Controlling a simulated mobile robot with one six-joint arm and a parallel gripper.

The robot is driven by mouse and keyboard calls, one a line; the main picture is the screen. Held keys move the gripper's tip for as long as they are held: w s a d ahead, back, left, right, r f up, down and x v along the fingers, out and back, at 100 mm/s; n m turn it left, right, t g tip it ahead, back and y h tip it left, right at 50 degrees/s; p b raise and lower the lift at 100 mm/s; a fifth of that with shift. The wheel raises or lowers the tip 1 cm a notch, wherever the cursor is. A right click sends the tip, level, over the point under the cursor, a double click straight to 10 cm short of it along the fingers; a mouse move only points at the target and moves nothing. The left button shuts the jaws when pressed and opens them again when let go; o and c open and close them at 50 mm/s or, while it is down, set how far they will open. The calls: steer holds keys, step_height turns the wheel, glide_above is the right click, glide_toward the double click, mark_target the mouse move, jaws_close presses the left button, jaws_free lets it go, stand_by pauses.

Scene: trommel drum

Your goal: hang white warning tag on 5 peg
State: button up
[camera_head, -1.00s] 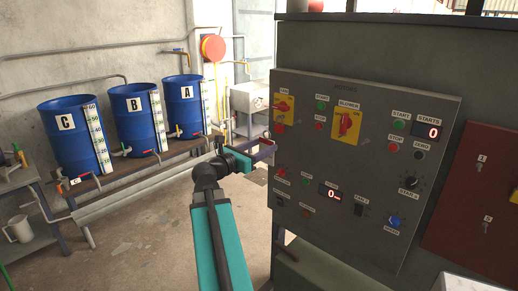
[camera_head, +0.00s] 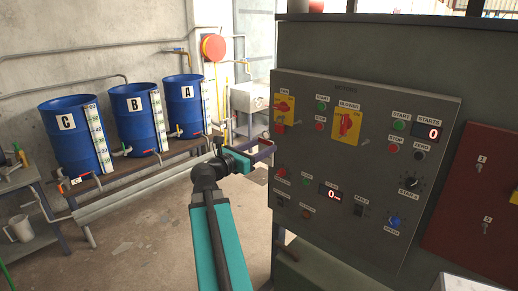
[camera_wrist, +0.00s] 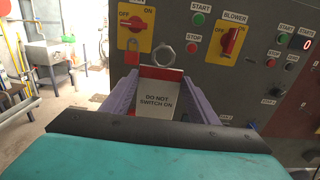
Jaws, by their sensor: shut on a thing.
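The warning tag (camera_wrist: 157,97) is a pale plate with a red top edge and the words DO NOT SWITCH ON, and a metal ring (camera_wrist: 165,55) stands above it. My gripper (camera_wrist: 155,88) is shut on the tag between its two purple fingers, with the ring end pointing toward the panel. In the head view my gripper (camera_head: 262,153) is at the left edge of the grey control panel (camera_head: 350,255); the tag cannot be made out there. The ring appears apart from the panel, below and between the two yellow switch plates.
The panel carries a left yellow switch plate (camera_head: 291,103) with a red item hanging below its knob, a BLOWER switch (camera_head: 347,126), buttons and knobs. A dark red cabinet (camera_head: 470,200) is at right. Blue drums (camera_head: 75,150) stand at left. Floor between is open.

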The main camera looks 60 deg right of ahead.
steer(key=shift+v, duration=0.85)
steer(key=shift+b+v, duration=1.3)
steer(key=shift+b, duration=1.6)
stand_by(0.6)
steer(key=b+v, duration=0.5)
steer(key=shift+a, duration=0.3)
stand_by(0.8)
stand_by(0.4)
